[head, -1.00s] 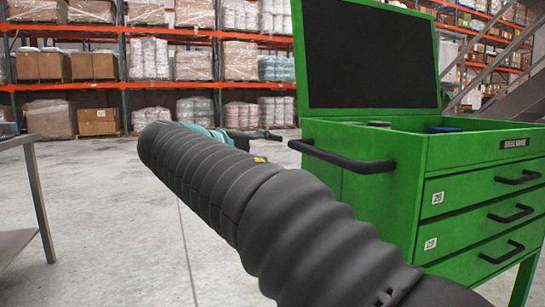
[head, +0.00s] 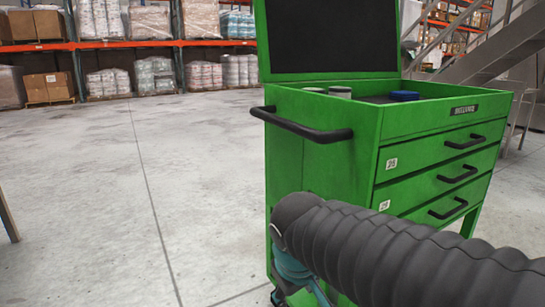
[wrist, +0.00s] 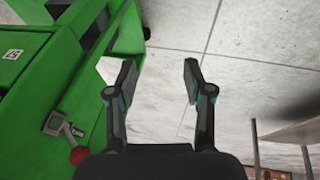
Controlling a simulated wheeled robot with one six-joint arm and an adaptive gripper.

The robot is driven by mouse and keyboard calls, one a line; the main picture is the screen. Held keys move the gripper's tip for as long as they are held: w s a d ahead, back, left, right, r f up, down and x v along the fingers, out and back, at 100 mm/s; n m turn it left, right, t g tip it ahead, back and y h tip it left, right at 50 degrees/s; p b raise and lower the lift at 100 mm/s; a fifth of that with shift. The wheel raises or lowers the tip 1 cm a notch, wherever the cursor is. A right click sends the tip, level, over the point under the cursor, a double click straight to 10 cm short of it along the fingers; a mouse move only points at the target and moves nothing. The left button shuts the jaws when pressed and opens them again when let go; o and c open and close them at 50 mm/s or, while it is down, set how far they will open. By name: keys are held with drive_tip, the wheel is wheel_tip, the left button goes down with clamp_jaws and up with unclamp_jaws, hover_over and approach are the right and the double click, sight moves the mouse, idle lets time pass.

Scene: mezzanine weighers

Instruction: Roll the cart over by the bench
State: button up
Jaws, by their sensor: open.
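The green cart (head: 325,170) stands upright at the right of centre in the head view. It has an open lid, a black push handle (head: 300,128) on its left end and numbered drawers. In the wrist view the cart (wrist: 40,85) fills the left side, with a red-knobbed lever (wrist: 79,155) low on it. My gripper (wrist: 159,78) is open and empty, pointing beside the cart, apart from the lever. A table, perhaps the bench (wrist: 285,133), shows at the wrist view's lower right. My arm hides the cart's lower part in the head view.
Round tins (head: 340,92) and a blue item (head: 404,96) sit in the cart's top. A metal leg (head: 8,218) stands at the left edge. Loaded racks (head: 125,44) line the back and a staircase (head: 480,60) rises at right. The floor between is clear.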

drive_tip(key=s+d+m+y+p, duration=0.1)
drive_tip(key=s+d+m, duration=0.3)
drive_tip(key=s+d, duration=0.4)
drive_tip(key=shift+s+f+m+p, duration=0.15)
drive_tip(key=shift+s+m+p, duration=0.25)
drive_tip(key=shift+p, duration=0.45)
drive_tip(key=shift+m+t+h, duration=0.4)
drive_tip(key=shift+m+t, duration=0.2)
drive_tip(key=shift+t, duration=0.1)
drive_tip(key=d+r, duration=0.1)
drive_tip(key=s+d+r+p, duration=0.1)
drive_tip(key=d, duration=0.1)
drive_tip(key=shift+s+d+r, duration=0.15)
drive_tip(key=shift+s+r, duration=0.05)
drive_tip(key=shift+r, duration=0.2)
drive_tip(key=shift+c, duration=0.5)
drive_tip(key=shift+d, duration=0.15)
clamp_jaws()
